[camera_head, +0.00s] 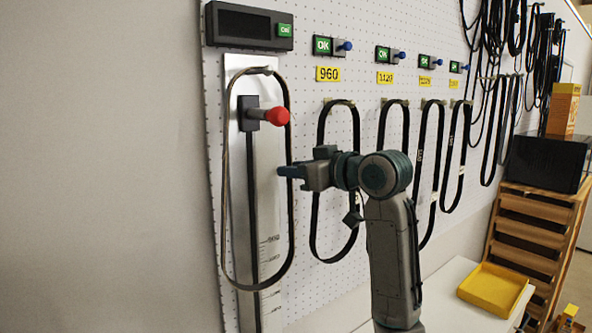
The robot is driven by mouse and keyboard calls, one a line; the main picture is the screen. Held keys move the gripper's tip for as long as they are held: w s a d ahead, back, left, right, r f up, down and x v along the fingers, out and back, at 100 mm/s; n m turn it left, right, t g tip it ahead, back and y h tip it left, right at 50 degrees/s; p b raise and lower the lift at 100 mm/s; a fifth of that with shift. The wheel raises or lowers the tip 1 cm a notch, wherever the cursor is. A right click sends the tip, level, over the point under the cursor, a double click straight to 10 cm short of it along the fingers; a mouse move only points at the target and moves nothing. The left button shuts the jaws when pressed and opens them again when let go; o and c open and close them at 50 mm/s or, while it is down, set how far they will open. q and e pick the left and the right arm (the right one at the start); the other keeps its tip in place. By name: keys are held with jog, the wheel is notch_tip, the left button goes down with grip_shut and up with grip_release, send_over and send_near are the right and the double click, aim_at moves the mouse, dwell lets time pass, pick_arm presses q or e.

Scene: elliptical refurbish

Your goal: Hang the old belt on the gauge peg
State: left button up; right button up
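The gauge (268,200) is a pale metal strip with a dark slot and scale marks, at the left end of the pegboard. A black belt (225,195) hangs as a long loop over the gauge's top peg (262,70). The loop runs down around a slider with a red knob (278,116). My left gripper is out of view.
Several belts (318,190) hang under yellow labels such as 960 (328,74) and green OK signs (322,45). A dark display (250,27) sits above the gauge. A yellow tray (492,289) rests on a white table (445,285); a wooden rack (525,235) stands at right.

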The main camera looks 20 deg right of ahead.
jog(key=b+v, duration=0.5)
jog(key=v, duration=0.6)
notch_tip(320, 180, down, 34)
jog(key=m+g+h, duration=0.3)
jog(key=h, duration=0.1)
jog(key=s+f+m+g+h, duration=0.1)
jog(key=s+f+g, duration=0.1)
jog(key=s+f, duration=0.6)
jog(key=s+f+m+g+h, duration=0.1)
jog(key=s+f+g+h, duration=0.1)
jog(key=s+f, duration=0.6)
jog(key=s+d+f+g+h, duration=0.2)
jog(key=s+f+g, duration=0.1)
jog(key=s+f, duration=1)
jog(key=s+d+f+m+g+b, duration=0.1)
jog(key=s+d+f, duration=0.1)
jog(key=f, duration=1.5)
jog(key=s+d+f+g+b, duration=0.1)
jog(key=f+b, duration=0.1)
jog(key=f, duration=1.5)
jog(key=s+d+f+g+b, duration=0.1)
jog(key=s+f, duration=1.7)
jog(key=shift+f, duration=0.35)
